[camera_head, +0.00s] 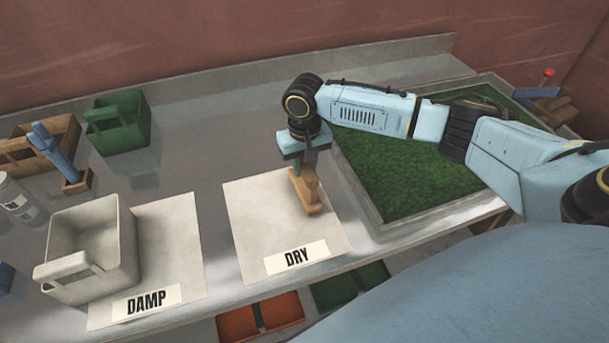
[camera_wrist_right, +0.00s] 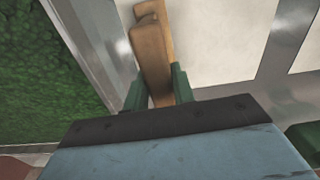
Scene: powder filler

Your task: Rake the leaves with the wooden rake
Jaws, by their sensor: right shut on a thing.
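My right gripper (camera_head: 304,168) reaches in from the right and points down over the white sheet labelled DRY (camera_head: 250,215). It is shut on a brown wooden tool (camera_head: 311,206). I cannot tell whether the tool touches the sheet. In the right wrist view the wooden tool (camera_wrist_right: 150,50) sits between the green fingers of the right gripper (camera_wrist_right: 157,88). Its full shape is partly hidden, so I cannot tell whether it is the wooden rake. A metal-rimmed tray with a green leafy surface (camera_head: 400,175) lies to the right, partly behind my arm. No separate loose leaves can be made out. My left gripper is out of view.
A cream caddy (camera_head: 118,235) stands on the sheet labelled DAMP (camera_head: 180,240). A green caddy (camera_head: 135,130), a brown caddy (camera_head: 62,130), a blue-handled wooden tool (camera_head: 75,180) and a bottle (camera_head: 18,200) stand at the left. Red and green bins (camera_head: 275,312) (camera_head: 335,290) sit below the bench edge.

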